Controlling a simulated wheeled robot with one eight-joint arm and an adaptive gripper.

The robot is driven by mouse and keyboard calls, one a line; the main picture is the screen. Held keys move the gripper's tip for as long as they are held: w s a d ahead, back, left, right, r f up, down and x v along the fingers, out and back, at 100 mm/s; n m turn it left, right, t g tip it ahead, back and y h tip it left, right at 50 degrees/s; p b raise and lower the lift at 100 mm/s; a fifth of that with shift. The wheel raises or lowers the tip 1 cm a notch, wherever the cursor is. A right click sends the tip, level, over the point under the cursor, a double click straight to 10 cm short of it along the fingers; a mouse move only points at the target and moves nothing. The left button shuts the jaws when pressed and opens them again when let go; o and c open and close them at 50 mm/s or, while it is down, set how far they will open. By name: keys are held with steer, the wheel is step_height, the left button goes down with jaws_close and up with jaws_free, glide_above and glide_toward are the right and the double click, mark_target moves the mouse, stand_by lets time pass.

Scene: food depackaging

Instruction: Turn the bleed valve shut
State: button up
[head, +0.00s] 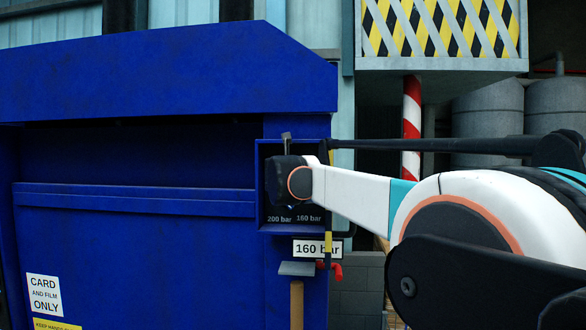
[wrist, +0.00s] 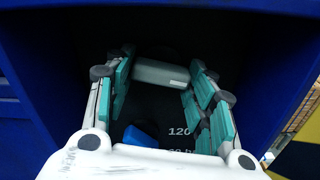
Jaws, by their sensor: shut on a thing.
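In the wrist view my gripper (wrist: 162,66) has its two teal-padded fingers on either side of a grey, block-shaped handle (wrist: 160,74) inside a dark recess. The handle lies crosswise between the fingertips, and the gripper is shut on it. It looks like the valve's handle, but its stem and exact turn angle are hidden. A blue part (wrist: 140,137) shows below it, beside a white "120" marking. In the head view my wrist covers most of the recess (head: 262,190) on the blue machine, so the fingers and handle are hidden there.
The blue machine (head: 140,75) fills the left side, and its recess walls stand close around my gripper. Below are a "160 bar" label (head: 316,248), a red lever (head: 336,271) and a wooden-handled tool (head: 297,304). A red-and-white post (head: 411,110) stands behind my arm.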

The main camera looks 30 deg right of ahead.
steer(key=shift+n, duration=1.1)
steer(key=o, duration=1.1)
steer(key=shift+c, duration=0.2)
steer(key=v, duration=1.2)
steer(key=shift+f, duration=0.1)
